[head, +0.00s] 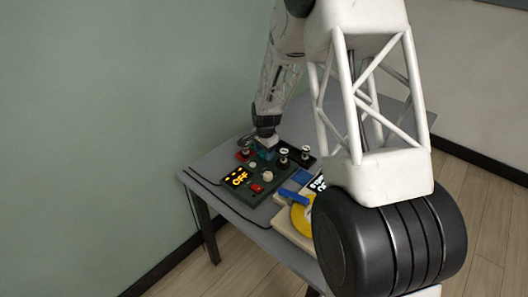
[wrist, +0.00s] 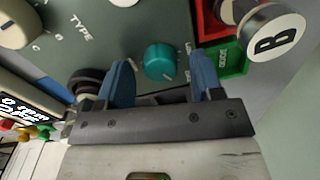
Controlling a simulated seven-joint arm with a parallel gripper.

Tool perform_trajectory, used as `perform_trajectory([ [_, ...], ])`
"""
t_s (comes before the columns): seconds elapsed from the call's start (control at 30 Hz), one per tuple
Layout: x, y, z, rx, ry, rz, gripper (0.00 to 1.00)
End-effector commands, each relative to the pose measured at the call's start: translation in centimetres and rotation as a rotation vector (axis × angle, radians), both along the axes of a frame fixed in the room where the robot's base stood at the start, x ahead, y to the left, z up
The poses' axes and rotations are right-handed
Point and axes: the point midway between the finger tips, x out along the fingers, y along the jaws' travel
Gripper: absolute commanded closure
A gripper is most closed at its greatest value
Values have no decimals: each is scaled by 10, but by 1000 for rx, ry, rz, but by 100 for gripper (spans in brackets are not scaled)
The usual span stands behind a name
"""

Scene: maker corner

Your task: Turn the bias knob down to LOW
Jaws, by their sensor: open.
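A teal round knob (wrist: 162,60) stands on the dark green panel (wrist: 110,40) in the wrist view. The small marks around it are too small to read, and I cannot tell where its pointer is set. My gripper (wrist: 160,68) is open, with one blue finger on each side of the knob and a visible gap to both. In the head view my gripper (head: 266,138) is over the back part of the panel (head: 266,195), and it hides much of the knob.
A cream knob (wrist: 18,22) marked TYPE is on the panel. A lit display (head: 238,177) reads OFF, near a red button (head: 257,188). A yellow disc (head: 302,222) lies in front.

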Motion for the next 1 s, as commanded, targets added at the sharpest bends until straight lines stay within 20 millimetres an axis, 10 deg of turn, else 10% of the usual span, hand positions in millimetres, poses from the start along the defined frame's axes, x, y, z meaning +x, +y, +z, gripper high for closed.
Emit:
perform_trajectory([
  [0.37, 0, 0, -3, 0, 0, 0, 40],
  [0.7, 0, 0, -3, 0, 0, 0, 89],
  [1.0, 0, 0, -3, 0, 0, 26, 89],
])
